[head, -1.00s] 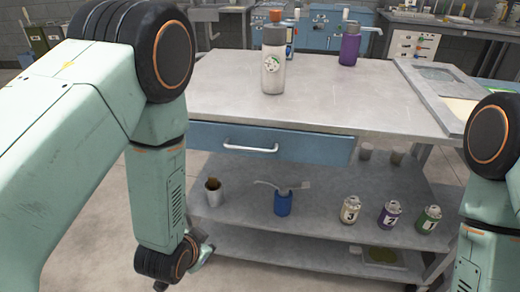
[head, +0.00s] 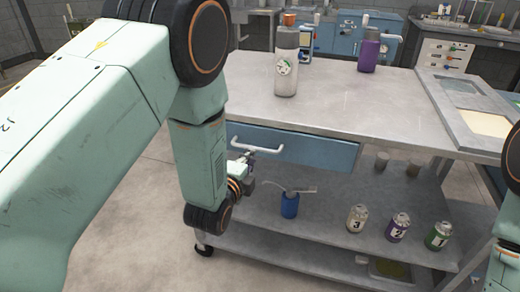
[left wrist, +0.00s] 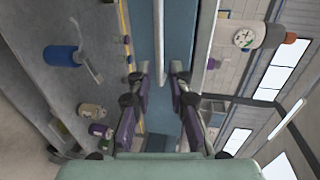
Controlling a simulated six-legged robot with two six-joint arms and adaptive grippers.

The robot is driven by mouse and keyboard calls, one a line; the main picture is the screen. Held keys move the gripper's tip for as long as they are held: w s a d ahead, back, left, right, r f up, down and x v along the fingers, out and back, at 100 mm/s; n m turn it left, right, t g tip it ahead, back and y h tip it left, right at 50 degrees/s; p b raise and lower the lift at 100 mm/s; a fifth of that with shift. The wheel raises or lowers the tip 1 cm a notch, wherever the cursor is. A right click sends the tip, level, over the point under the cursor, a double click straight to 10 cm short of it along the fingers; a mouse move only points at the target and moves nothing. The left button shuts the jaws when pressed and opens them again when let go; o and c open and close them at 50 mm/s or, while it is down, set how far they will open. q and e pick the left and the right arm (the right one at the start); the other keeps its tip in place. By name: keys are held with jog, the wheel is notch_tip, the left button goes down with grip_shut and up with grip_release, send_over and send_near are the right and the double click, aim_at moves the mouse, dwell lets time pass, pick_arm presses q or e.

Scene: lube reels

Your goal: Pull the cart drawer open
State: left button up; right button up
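The cart's blue drawer (head: 310,148) sits under the grey tabletop and looks closed. Its white bar handle (head: 258,148) runs along the drawer front; it also shows in the left wrist view (left wrist: 160,35), upright in the picture. My left gripper (head: 246,158) is just at the left part of the handle. In the left wrist view the left gripper (left wrist: 160,72) is open, its fingertips apart on either side of the handle's line. I cannot tell whether they touch the handle. My right arm shows at the right edge, but its gripper is out of view.
On the cart top (head: 340,100) stand a white bottle (head: 286,72) and a purple bottle (head: 368,55). The shelf below holds a blue container (head: 290,206) and three numbered cans, one of them green (head: 438,237). A tray (head: 488,122) lies at the top's right.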

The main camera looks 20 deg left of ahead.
aim_at(258, 149)
pick_arm(q)
jog(key=shift+b+x, duration=0.8)
jog(key=shift+x, duration=3.05)
grip_shut()
